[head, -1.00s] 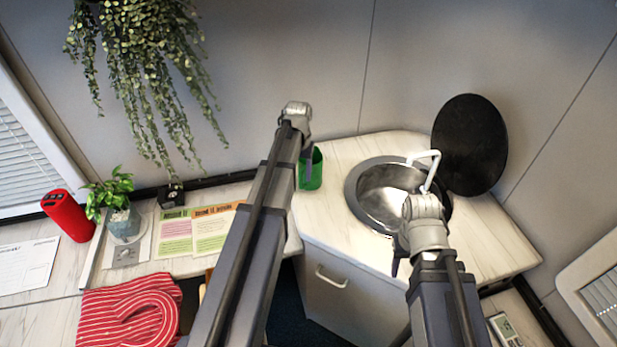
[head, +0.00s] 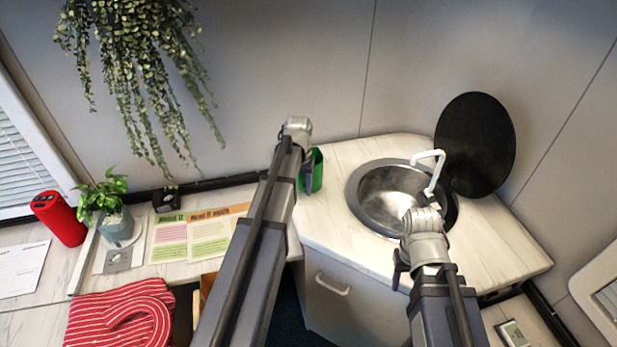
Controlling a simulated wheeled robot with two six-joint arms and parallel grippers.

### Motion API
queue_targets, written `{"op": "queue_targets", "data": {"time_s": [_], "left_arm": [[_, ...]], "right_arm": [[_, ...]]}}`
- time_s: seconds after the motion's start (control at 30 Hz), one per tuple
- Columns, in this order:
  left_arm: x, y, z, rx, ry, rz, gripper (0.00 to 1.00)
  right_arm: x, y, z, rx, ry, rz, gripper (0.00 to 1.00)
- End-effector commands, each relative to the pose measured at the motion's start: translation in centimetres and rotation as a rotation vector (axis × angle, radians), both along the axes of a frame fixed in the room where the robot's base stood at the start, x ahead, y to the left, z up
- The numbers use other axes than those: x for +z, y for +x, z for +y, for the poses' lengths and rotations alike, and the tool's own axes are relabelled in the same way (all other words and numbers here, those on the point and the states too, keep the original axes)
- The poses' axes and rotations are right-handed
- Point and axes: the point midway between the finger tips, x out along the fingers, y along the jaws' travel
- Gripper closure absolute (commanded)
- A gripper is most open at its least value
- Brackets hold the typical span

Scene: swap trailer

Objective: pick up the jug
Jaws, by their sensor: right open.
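The green jug (head: 317,170) stands on the pale counter beside the round sink, close to the wall. My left arm covers its left part. My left gripper (head: 304,172) is right at the jug's left side in the picture, mostly hidden behind my own arm. I cannot tell whether it touches the jug or how its jaws stand. My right gripper (head: 399,269) is open, with only a dark part showing below its wrist, over the counter at the front of the sink. It is well apart from the jug.
The steel sink (head: 368,205) has a white tap (head: 430,157) and a raised black lid (head: 476,145). A hanging plant (head: 135,60) is at upper left. A red cylinder (head: 60,218), potted plant (head: 117,226) and striped cloth (head: 115,315) lie left. Counter between jug and sink is clear.

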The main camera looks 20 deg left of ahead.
Motion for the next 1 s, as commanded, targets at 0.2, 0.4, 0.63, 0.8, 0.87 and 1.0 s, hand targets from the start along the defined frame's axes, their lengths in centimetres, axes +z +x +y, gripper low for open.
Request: {"op": "queue_targets", "data": {"time_s": [0.2, 0.4, 0.63, 0.8, 0.87, 1.0], "left_arm": [[0.01, 0.0, 0.0, 0.0, 0.0, 0.0, 0.74], [0.01, 0.0, 0.0, 0.0, 0.0, 0.0, 0.97], [0.01, 0.0, 0.01, 0.0, 0.0, 0.0, 1.0], [0.0, 0.0, 0.01, 0.0, 0.0, 0.0, 1.0], [0.0, 0.0, 0.01, 0.0, 0.0, 0.0, 1.0], [0.0, 0.0, 0.01, 0.0, 0.0, 0.0, 1.0]], "right_arm": [[0.01, 0.0, 0.0, 0.0, 0.0, 0.0, 0.5], [0.01, 0.0, 0.0, 0.0, 0.0, 0.0, 0.5], [0.01, 0.0, 0.0, 0.0, 0.0, 0.0, 0.5], [0.0, 0.0, 0.0, 0.0, 0.0, 0.0, 0.5], [0.0, 0.0, 0.0, 0.0, 0.0, 0.0, 0.5], [0.0, 0.0, 0.0, 0.0, 0.0, 0.0, 0.5]]}}
